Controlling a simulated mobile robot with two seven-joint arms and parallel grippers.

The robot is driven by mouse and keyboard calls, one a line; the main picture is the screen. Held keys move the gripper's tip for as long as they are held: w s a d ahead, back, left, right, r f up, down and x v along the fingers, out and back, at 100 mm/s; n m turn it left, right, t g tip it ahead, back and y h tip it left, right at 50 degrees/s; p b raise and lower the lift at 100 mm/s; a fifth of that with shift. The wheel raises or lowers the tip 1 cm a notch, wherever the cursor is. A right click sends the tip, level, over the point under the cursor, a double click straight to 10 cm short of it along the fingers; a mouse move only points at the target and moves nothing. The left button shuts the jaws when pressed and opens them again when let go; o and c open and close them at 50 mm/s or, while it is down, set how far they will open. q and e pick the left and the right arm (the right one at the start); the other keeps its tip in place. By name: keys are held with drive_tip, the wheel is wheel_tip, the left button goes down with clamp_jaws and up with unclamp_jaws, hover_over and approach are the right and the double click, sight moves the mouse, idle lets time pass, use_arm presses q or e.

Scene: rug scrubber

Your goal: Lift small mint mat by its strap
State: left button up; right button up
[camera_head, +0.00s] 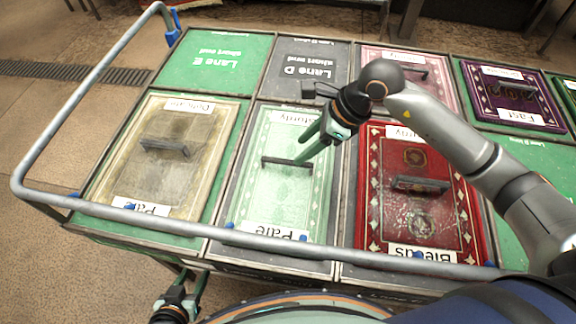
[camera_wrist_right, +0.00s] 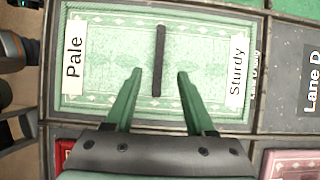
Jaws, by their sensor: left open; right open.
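The small mint mat (camera_head: 261,205) lies flat in its compartment between a beige mat and a red mat. Labels reading "Pale" and "Sturdy" are at its ends. Its dark strap (camera_head: 287,162) crosses the middle; in the right wrist view the strap (camera_wrist_right: 159,62) stands between and beyond my fingertips. My right gripper (camera_head: 304,150) is open above the mat near the strap, and it shows in the right wrist view (camera_wrist_right: 160,74) with nothing between its fingers. In the head view its fingers overlap the strap; I cannot tell whether they touch it. My left gripper (camera_head: 188,292) is open and empty below the cart's front edge.
A beige mat (camera_head: 190,125) lies left and a red mat (camera_head: 386,220) right, each with a strap. A grey rail (camera_head: 120,219) runs along the cart's front and left side. Green Lane E (camera_head: 218,75) and grey Lane D (camera_head: 290,80) panels at the back are clear.

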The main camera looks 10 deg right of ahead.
sight(289, 161)
drive_tip(key=shift+x, duration=1.05)
drive_tip(key=x, duration=0.5)
drive_tip(key=shift+s+p, duration=0.1)
drive_tip(key=shift+p, duration=0.25)
drive_tip(key=shift+a+f, duration=0.15)
drive_tip(key=shift+f, duration=0.1)
drive_tip(key=shift+f+b, duration=0.2)
drive_tip(key=shift+b, duration=0.1)
clamp_jaws()
